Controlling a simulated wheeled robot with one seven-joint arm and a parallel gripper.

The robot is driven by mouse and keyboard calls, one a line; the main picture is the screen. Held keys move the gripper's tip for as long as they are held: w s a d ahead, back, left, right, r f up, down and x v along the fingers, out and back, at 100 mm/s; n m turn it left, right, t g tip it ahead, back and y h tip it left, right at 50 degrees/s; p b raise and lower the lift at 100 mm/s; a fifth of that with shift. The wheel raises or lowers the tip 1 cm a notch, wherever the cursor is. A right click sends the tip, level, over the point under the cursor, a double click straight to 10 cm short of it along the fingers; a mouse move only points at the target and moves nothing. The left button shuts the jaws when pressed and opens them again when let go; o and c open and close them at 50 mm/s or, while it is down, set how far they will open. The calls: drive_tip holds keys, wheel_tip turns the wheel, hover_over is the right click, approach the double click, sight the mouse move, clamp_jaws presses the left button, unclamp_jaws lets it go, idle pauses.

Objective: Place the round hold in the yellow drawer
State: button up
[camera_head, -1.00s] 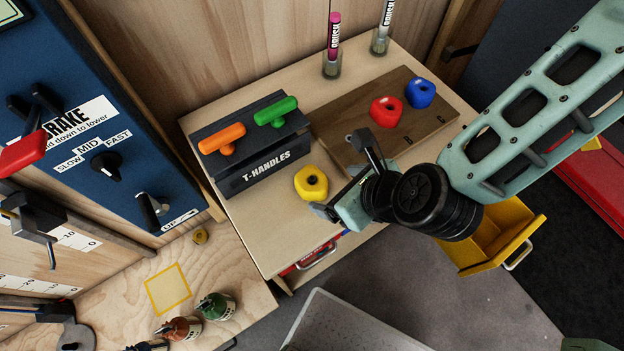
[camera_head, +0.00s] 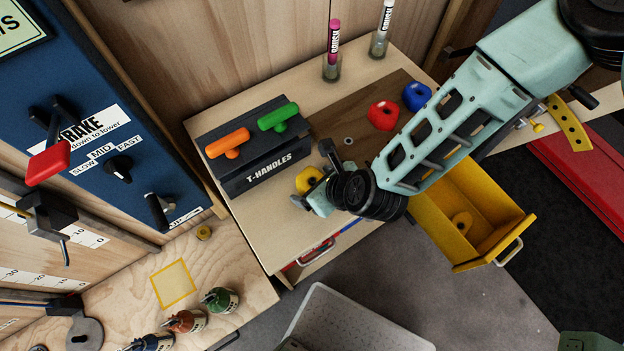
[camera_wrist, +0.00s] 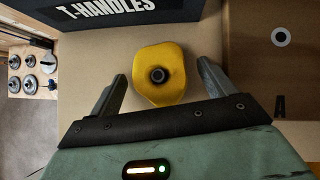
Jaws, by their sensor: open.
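A yellow rounded hold (camera_head: 308,180) with a dark centre hole lies on the wooden bench top in front of the T-handles rack. It also shows in the wrist view (camera_wrist: 160,52). My gripper (camera_wrist: 162,78) is open, with one finger on each side of this hold; I cannot tell if they touch it. In the head view, my gripper partly covers the hold. The yellow drawer (camera_head: 497,250) is pulled open to the right, below the bench top.
Red (camera_head: 383,116) and blue (camera_head: 416,96) holds sit on a brown board, near a small grey ring (camera_head: 348,141). The T-handles rack (camera_head: 258,160) stands close behind the yellow hold. Brushes stand in cups (camera_head: 332,68) at the back.

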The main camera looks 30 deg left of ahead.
drive_tip(key=c, duration=1.3)
drive_tip(key=shift+o, duration=0.2)
drive_tip(key=shift+r, duration=0.1)
